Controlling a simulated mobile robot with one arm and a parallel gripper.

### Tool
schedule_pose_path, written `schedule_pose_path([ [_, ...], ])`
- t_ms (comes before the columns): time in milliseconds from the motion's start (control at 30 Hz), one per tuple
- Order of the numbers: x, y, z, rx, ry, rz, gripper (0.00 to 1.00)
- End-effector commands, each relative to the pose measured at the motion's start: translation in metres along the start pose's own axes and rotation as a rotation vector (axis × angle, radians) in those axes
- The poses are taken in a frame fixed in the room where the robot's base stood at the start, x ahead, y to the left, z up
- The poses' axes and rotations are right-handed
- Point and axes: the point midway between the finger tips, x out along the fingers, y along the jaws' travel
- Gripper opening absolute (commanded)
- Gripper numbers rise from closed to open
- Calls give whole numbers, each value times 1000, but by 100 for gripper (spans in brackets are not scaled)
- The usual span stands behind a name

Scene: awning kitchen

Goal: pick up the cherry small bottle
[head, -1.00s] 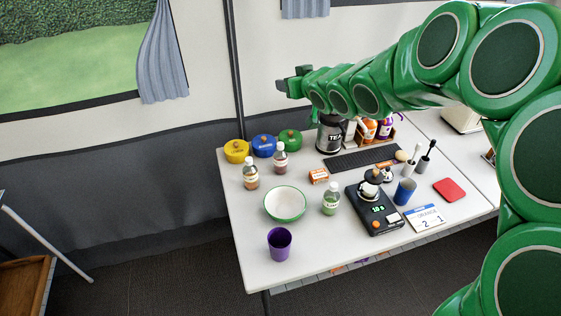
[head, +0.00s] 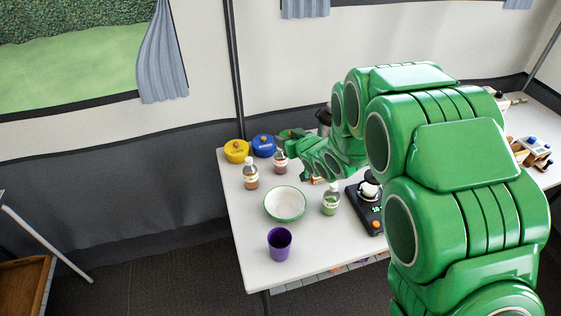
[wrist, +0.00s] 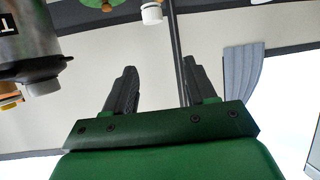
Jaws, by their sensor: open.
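The small bottle with dark red contents and a white cap, which looks like the cherry one (head: 280,163), stands upright on the white table in the head view. Its label is too small to read.
An orange-brown bottle (head: 250,177) and a green bottle (head: 330,201) stand nearby, with a bowl (head: 285,217) between them. Yellow (head: 236,152) and blue (head: 263,146) pots are behind. A dark canister (wrist: 22,42) is close at left in the wrist view. A purple cup (head: 279,243) is at the front.

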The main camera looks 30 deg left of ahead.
Motion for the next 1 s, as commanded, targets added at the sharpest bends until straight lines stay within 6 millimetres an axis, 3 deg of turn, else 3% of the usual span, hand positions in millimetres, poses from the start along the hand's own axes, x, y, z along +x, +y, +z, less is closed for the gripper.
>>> schedule_pose_path([
  [33,6,0,17,2,-8,0,56],
  [100,11,0,30,3,-5,0,56],
  [300,20,0,51,1,-3,1,56],
  [1000,56,0,52,1,1,0,56],
])
